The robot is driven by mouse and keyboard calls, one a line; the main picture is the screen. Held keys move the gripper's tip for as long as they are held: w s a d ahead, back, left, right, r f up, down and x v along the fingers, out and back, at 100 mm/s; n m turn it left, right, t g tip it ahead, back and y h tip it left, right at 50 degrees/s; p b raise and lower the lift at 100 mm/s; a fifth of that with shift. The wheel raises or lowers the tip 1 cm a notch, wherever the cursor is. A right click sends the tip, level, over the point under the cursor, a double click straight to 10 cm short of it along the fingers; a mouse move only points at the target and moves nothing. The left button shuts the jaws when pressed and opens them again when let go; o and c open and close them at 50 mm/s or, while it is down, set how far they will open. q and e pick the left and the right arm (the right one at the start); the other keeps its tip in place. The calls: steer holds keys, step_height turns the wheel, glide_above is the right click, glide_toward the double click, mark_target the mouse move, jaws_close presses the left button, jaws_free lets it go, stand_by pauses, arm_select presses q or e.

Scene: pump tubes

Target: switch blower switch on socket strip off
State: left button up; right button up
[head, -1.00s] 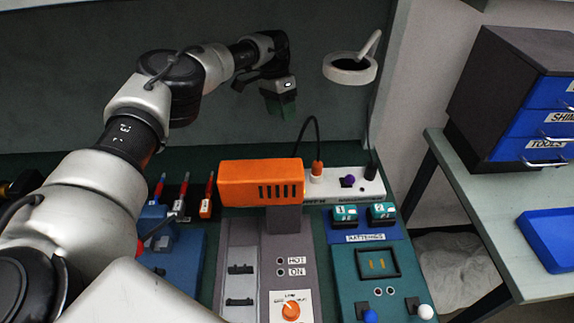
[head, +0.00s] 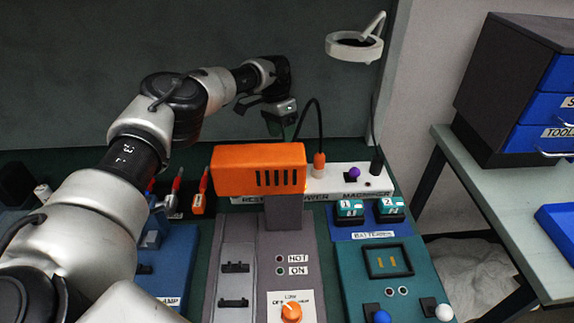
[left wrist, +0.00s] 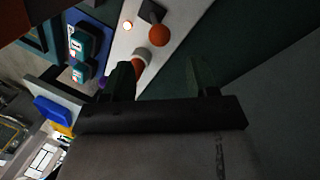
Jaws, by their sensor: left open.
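The white socket strip (head: 330,183) lies behind the orange blower (head: 260,170), which hides its left part. An orange plug with a black cord (head: 319,160), a purple knob (head: 353,173) and a black plug (head: 377,165) are on it. My left gripper (head: 284,128) hangs beyond the blower, left of the orange plug, open and empty. In the left wrist view, the left gripper's fingers (left wrist: 162,80) are apart, with the white strip (left wrist: 128,42) and a round orange part (left wrist: 159,36) beyond them. A bit of purple (left wrist: 102,80) shows beside the left finger. My right gripper is not in view.
Battery blocks (head: 349,209) stand in front of the strip, by a teal panel (head: 350,285). A magnifier lamp (head: 354,46) rises at the back right. A dark wall (head: 330,110) closes the back.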

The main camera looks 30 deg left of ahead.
arm_select(q)
steer(key=x, duration=0.9)
steer(key=shift+f, duration=0.15)
jaws_close()
